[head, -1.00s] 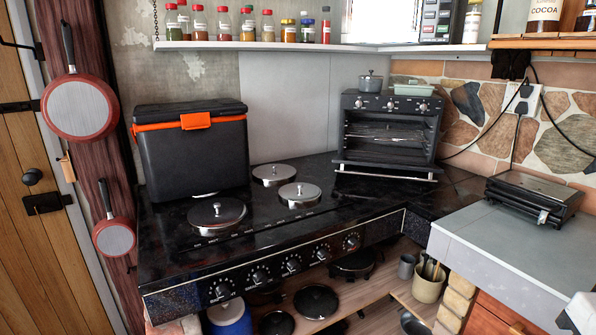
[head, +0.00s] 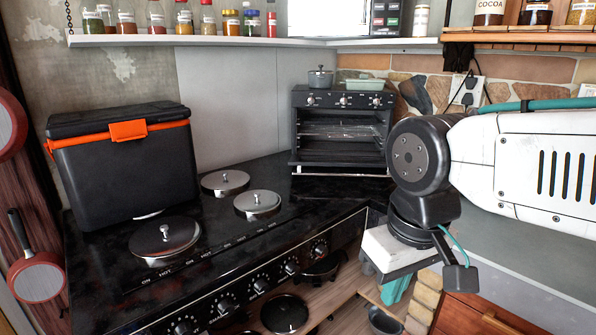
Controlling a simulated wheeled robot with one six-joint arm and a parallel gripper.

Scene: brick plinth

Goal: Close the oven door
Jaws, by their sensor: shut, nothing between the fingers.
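The oven (head: 340,103) is a dark countertop toaster oven at the back corner of the black stove top. Its door (head: 340,164) is folded down at the front, so the cavity and wire rack show. The pale bar along the door's lower front edge sits just above the stove top. My gripper (head: 397,290) points downward at the right, in front of and below the oven, apart from the door. Its teal fingers are partly hidden by my pale wrist; it is shut and empty.
A black cooler box (head: 123,160) with an orange latch stands left on the stove. Lidded burners (head: 164,238) lie in front of the oven. A small pot (head: 320,78) and a green dish (head: 365,84) sit on the oven. A shelf (head: 250,41) runs above.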

